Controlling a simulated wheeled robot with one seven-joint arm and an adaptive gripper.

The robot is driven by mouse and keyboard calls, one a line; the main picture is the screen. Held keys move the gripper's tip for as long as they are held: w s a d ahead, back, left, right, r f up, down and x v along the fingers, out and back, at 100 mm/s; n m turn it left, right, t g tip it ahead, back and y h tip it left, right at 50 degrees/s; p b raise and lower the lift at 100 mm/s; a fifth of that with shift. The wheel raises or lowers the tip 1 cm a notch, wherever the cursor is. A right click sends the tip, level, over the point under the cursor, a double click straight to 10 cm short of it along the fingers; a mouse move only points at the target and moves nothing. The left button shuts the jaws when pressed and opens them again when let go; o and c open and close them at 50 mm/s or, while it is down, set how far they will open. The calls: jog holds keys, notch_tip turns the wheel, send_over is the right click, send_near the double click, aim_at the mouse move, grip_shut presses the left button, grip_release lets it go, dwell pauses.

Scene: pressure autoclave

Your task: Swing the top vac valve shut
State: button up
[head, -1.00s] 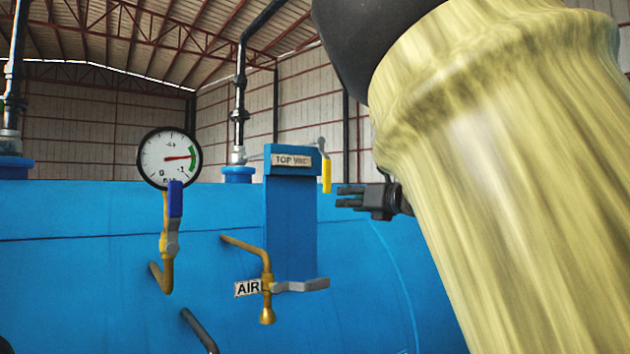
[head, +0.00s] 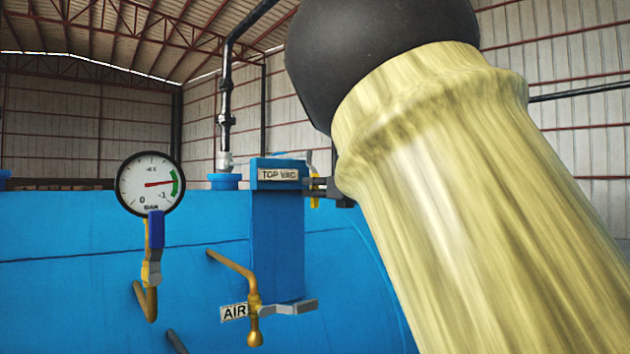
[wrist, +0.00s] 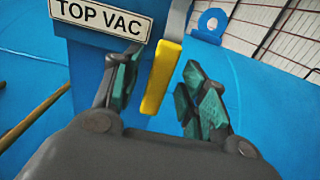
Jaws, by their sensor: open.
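The top vac valve's yellow handle (wrist: 161,78) hangs down from a grey lever beside the blue post with the TOP VAC label (wrist: 102,14). In the head view the yellow handle (head: 315,190) shows just right of the post, partly covered by my gripper (head: 318,187). In the wrist view my gripper (wrist: 160,95) is open, with the yellow handle between its two fingers. A gap shows between the handle and the right finger. The left finger is close to the handle; I cannot tell whether it touches. The valve body is mostly hidden behind the post.
A round pressure gauge (head: 150,184) with a blue-handled valve (head: 156,229) stands at the left. The AIR valve (head: 254,309) with its grey lever sits below the post. A black pipe (head: 226,105) rises behind.

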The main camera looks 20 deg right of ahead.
jog(key=shift+p+x, duration=0.35)
jog(key=shift+x, duration=0.6)
jog(key=shift+d, duration=0.1)
jog(key=shift+c, duration=0.2)
grip_shut()
